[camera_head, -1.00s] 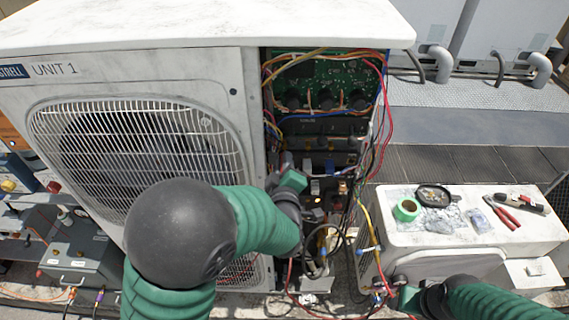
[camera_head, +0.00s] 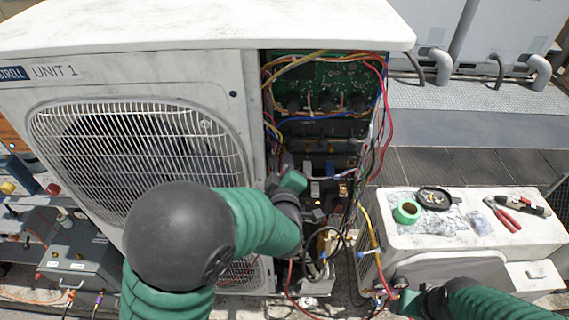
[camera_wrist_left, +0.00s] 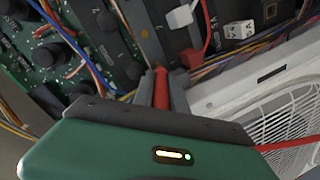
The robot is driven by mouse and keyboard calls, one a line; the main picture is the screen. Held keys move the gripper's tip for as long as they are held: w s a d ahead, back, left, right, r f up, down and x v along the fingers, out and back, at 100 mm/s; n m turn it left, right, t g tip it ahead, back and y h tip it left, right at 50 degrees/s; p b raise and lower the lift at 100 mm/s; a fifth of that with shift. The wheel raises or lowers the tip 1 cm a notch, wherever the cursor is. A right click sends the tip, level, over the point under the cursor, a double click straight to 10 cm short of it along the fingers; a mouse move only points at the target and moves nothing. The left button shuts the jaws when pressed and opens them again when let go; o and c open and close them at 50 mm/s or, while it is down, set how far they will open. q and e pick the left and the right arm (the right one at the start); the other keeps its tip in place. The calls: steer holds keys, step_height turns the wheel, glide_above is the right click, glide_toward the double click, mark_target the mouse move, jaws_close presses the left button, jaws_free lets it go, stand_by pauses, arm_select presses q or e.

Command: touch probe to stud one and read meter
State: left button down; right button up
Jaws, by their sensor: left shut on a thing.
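A red probe (camera_wrist_left: 161,90) stands between the grey fingers of my left gripper (camera_wrist_left: 162,88) in the left wrist view, and the gripper is shut on it. A red lead leaves the right side of the gripper. In the head view, my left gripper (camera_head: 303,172) is inside the open bay of the condenser marked UNIT 1 (camera_head: 140,65), below the green circuit board (camera_head: 322,82). I cannot tell whether the probe tip touches anything, nor which stud is stud one. My right gripper (camera_head: 398,303) is low at the right, with its jaws unclear. I cannot make out a meter reading.
Loose coloured wires (camera_head: 385,115) hang along the bay's right side. A low white unit (camera_head: 440,240) at right carries green tape (camera_head: 407,211), a black dish (camera_head: 434,197) and red-handled pliers (camera_head: 506,216). Grey equipment (camera_head: 75,262) stands at left.

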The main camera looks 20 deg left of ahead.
arm_select(q)
steer(key=f+v, duration=0.1)
steer(key=v, duration=0.5)
steer(key=shift+s, duration=0.5)
steer(key=shift+d+f, duration=0.1)
